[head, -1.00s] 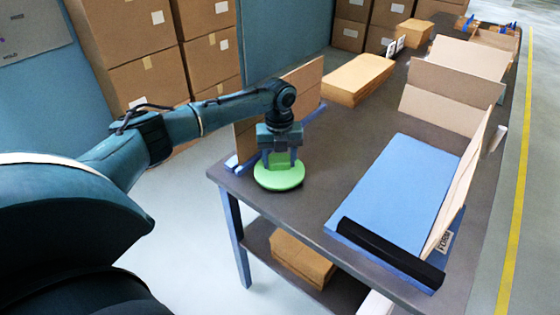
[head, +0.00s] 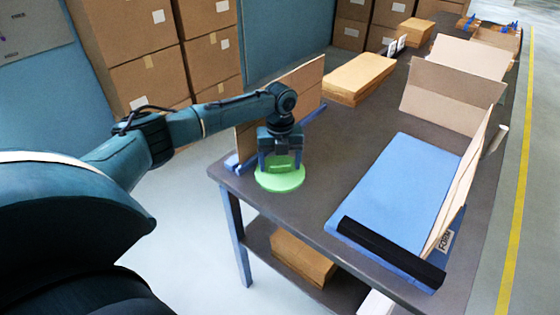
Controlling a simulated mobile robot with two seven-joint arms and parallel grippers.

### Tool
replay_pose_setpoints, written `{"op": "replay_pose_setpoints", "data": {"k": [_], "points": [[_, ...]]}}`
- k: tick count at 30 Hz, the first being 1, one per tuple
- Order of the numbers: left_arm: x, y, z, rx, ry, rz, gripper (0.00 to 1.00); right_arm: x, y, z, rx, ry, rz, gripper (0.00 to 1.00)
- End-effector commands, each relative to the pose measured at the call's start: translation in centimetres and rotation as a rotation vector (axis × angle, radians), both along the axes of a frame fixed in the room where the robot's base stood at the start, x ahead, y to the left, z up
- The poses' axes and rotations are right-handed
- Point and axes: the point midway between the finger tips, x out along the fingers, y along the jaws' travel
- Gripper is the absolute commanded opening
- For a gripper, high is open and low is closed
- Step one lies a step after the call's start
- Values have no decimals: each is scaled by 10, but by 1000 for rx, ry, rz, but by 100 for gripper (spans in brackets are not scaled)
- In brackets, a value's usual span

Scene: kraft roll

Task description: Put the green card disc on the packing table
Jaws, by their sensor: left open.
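The green card disc (head: 281,184) lies flat on the near left corner of the grey-brown packing table (head: 310,205). It has a raised green part in its middle. My left gripper (head: 281,167) is directly above the disc, pointing down, with its fingers apart on either side of the raised part. The fingers look clear of that part, though the tips are small in the view. My right gripper is not in view.
A blue foam pad (head: 395,190) with a black bar (head: 390,252) lies right of the disc. An upright brown board (head: 305,88) stands behind my gripper. A cardboard stack (head: 358,76) sits farther back. Bare tabletop lies between disc and pad.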

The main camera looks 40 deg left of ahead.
Motion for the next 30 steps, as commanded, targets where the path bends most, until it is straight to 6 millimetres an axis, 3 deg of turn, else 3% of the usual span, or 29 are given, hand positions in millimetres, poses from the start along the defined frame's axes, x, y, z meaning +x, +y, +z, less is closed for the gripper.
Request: {"op": "replay_pose_setpoints", "data": {"k": [5, 18, 24, 30], "points": [[1, 0, 17, -1, -3, -1, 76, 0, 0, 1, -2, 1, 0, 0], [1, 0, 105, -1, -3, 0, 76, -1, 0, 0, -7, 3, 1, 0], [0, 0, 121, -1, -1, 0, 76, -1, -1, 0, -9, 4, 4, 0], [0, 0, 123, -1, -1, 0, 76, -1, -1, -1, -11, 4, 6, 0]]}}
